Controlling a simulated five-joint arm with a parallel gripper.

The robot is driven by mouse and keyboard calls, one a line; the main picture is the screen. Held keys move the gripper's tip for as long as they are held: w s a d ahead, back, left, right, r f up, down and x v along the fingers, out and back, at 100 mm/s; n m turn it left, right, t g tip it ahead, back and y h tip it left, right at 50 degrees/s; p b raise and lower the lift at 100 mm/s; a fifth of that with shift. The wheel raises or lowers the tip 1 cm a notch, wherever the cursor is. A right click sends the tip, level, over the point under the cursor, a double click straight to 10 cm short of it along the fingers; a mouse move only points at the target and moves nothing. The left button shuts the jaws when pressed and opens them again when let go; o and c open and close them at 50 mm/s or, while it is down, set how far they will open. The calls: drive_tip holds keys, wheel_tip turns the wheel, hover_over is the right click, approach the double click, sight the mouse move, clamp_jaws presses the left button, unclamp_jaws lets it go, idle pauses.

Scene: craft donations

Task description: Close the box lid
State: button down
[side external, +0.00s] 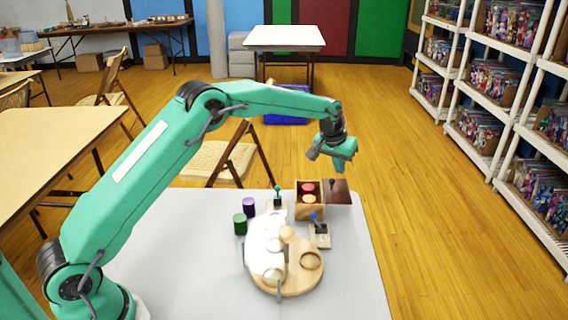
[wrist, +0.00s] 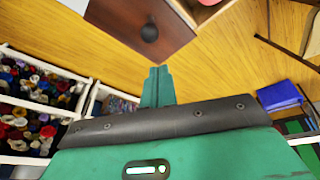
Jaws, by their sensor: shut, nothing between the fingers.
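The wooden box (side external: 309,214) stands at the far right of the white table, with a red and an orange round item inside. Its dark brown lid (side external: 343,197) is open, swung out to the right past the table edge. A dark knob (side external: 332,185) is on the lid. In the wrist view, the lid (wrist: 128,28) with its black knob (wrist: 149,33) is at the top, and a corner of the open box shows to its right. My gripper (side external: 344,168) is shut and empty, above the lid and apart from it. Its fingertips (wrist: 158,72) show just below the lid in the wrist view.
A round wooden board (side external: 297,283) lies in front. Above the lid is free room.

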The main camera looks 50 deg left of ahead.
drive_tip(key=shift+s+d+f, duration=0.1)
drive_tip(key=shift+s+d, duration=0.05)
drive_tip(key=shift+s, duration=0.45)
drive_tip(key=shift+s+d+f, duration=0.1)
drive_tip(key=shift+s, duration=0.45)
drive_tip(key=shift+s+a, duration=0.1)
drive_tip(key=s+a, duration=0.5)
drive_tip(key=s, duration=0.1)
drive_tip(key=shift+a, duration=0.35)
drive_tip(key=shift+w, duration=0.2)
drive_tip(key=shift+w+a+r, duration=0.2)
drive_tip(key=shift+w, duration=0.65)
drive_tip(key=shift+w+a+r, duration=0.15)
drive_tip(key=shift+w+a, duration=0.05)
drive_tip(key=shift+w, duration=0.6)
drive_tip(key=v, duration=1)
drive_tip(key=shift+w+d, duration=0.15)
drive_tip(key=shift+d, duration=0.3)
